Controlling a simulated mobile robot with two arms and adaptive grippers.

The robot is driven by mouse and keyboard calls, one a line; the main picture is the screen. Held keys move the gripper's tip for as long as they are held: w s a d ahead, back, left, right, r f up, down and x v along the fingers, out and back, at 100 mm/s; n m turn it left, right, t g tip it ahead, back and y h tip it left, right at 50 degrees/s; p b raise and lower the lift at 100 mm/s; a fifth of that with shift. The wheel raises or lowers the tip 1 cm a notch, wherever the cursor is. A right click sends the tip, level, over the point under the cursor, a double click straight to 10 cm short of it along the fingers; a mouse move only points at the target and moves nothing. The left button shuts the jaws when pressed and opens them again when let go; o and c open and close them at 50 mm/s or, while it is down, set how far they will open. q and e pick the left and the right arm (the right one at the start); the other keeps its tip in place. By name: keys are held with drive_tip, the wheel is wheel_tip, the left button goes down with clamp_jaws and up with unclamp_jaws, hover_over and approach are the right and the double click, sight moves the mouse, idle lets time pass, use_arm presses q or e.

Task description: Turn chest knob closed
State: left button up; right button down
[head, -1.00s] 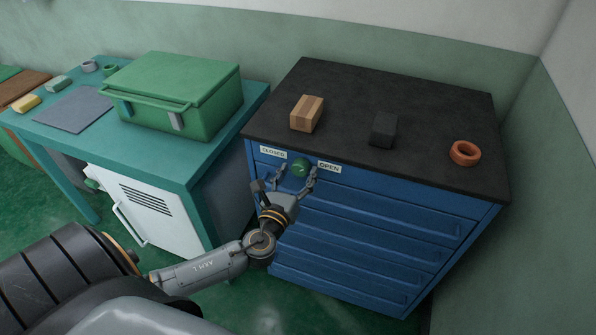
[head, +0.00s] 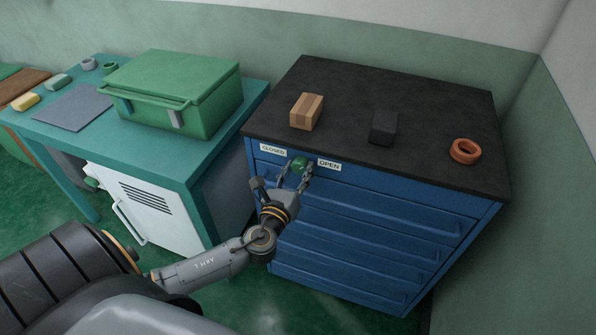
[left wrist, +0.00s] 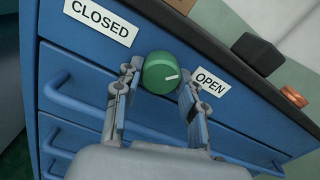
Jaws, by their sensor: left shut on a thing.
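The green knob (head: 300,163) is on the front of the blue chest (head: 345,220), between the CLOSED label (head: 273,150) and the OPEN label (head: 329,165). In the left wrist view the knob (left wrist: 160,74) has a white pointer mark turned toward the OPEN label (left wrist: 210,83). The CLOSED label (left wrist: 101,21) is up and to the left there. My left gripper (head: 294,172) is shut on the knob, with a finger on each side of it. My right gripper is not in view.
A wooden block (head: 306,111), a black block (head: 384,127) and an orange ring (head: 465,150) are on the chest's dark top. Left of the chest stands a teal table (head: 190,172) with a green case (head: 185,95). Drawer handles stick out below the knob.

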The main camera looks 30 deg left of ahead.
use_arm(q)
drive_tip(key=n+b, duration=0.2)
drive_tip(key=n, duration=0.2)
drive_tip(key=shift+f+n, duration=0.1)
drive_tip(key=shift+n, duration=0.3)
drive_tip(key=n+b, duration=0.1)
drive_tip(key=n, duration=0.3)
drive_tip(key=shift+n, duration=0.3)
drive_tip(key=n+b, duration=0.1)
drive_tip(key=n, duration=0.2)
drive_tip(key=shift+n, duration=0.3)
drive_tip(key=shift+r+n, duration=0.2)
drive_tip(key=shift+n, duration=1.9)
drive_tip(key=o, duration=1.1)
drive_tip(key=shift+o, duration=0.2)
drive_tip(key=shift+d, duration=0.1)
